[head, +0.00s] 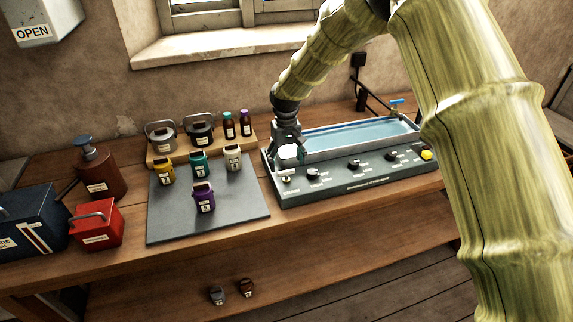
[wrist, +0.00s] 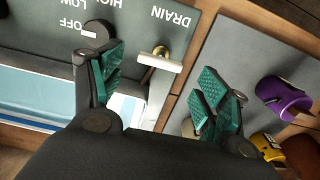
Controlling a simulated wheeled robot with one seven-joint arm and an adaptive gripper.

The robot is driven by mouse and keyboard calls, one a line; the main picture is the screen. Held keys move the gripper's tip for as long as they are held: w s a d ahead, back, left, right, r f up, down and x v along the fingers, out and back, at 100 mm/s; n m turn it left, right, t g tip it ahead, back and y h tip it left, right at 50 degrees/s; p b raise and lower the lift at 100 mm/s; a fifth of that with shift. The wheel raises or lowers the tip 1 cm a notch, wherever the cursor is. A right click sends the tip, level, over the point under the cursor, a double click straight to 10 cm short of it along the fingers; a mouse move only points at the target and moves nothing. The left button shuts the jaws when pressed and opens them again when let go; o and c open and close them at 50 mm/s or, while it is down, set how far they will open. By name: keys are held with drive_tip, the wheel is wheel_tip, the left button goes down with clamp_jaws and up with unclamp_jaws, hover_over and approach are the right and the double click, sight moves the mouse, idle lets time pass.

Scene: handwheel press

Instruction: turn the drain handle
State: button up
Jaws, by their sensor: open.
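The drain handle is a pale crossbar on a brass stem. In the wrist view the drain handle (wrist: 160,61) sits beside the upside-down word DRAIN on the dark panel. In the head view the drain handle (head: 286,178) is at the panel's left end. My gripper (head: 293,152) hangs over the left end of the water bath (head: 350,182). In the wrist view my gripper (wrist: 160,76) is open, with its teal fingers on either side of the handle. They look apart from it; the height gap is hard to tell.
A dark knob (wrist: 97,33) marked OFF, LOW and HIGH is near one finger. On the left, a grey mat (head: 165,222) holds several small canisters, including a purple one (head: 204,200). The bath's tray of water (head: 365,138) lies behind the panel.

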sight(286, 171)
drive_tip(key=shift+f+p, duration=0.35)
drive_tip(key=shift+f, duration=1.2)
drive_tip(key=shift+s, duration=0.1)
drive_tip(key=c, duration=1)
